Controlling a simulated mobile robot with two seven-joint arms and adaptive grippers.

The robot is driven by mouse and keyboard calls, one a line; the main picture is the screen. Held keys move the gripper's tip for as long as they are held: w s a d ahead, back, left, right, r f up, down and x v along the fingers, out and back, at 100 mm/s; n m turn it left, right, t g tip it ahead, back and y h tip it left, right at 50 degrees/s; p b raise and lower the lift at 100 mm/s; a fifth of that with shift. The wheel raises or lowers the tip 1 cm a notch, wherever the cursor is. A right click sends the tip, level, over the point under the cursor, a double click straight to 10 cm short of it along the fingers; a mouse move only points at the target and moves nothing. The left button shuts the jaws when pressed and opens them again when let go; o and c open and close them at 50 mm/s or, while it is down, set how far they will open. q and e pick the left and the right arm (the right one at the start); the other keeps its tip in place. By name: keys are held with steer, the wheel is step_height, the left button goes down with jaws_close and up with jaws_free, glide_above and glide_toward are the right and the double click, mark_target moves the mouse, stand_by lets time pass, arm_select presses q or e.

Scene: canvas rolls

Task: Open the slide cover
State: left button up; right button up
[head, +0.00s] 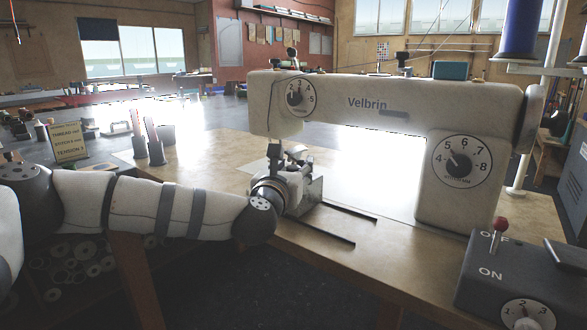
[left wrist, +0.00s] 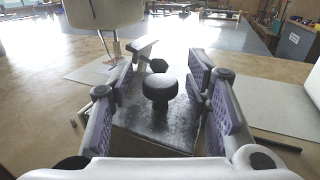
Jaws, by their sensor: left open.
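The sewing machine (head: 390,97), a white body marked Velbrin, stands on a wooden table. A grey metal slide cover (left wrist: 150,130) with a round black knob (left wrist: 160,88) is in the left wrist view. In the head view its metal block (head: 311,192) sits by two dark rails (head: 345,211), partly hidden by my left gripper (head: 290,160). My left gripper (left wrist: 161,82) is open, with its purple-padded fingers on either side of the knob, apparently not touching it. My right gripper is not in view.
A dark switch box (head: 510,285) with a red-tipped lever stands at the front right. A sign (head: 68,142) and upright spools (head: 155,145) are to the left. The machine's needle area (left wrist: 113,45) is just behind the cover. The table's front edge is close to my arm.

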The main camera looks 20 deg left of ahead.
arm_select(q)
steer(key=shift+w, duration=0.2)
jaws_close()
steer(key=s+d, duration=0.1)
steer(key=d, duration=0.2)
steer(key=s+d, duration=0.1)
steer(key=d, duration=0.3)
steer(key=s+d, duration=0.2)
steer(key=d, duration=0.2)
steer(key=shift+s+d, duration=0.1)
steer(key=shift+d, duration=0.1)
jaws_free()
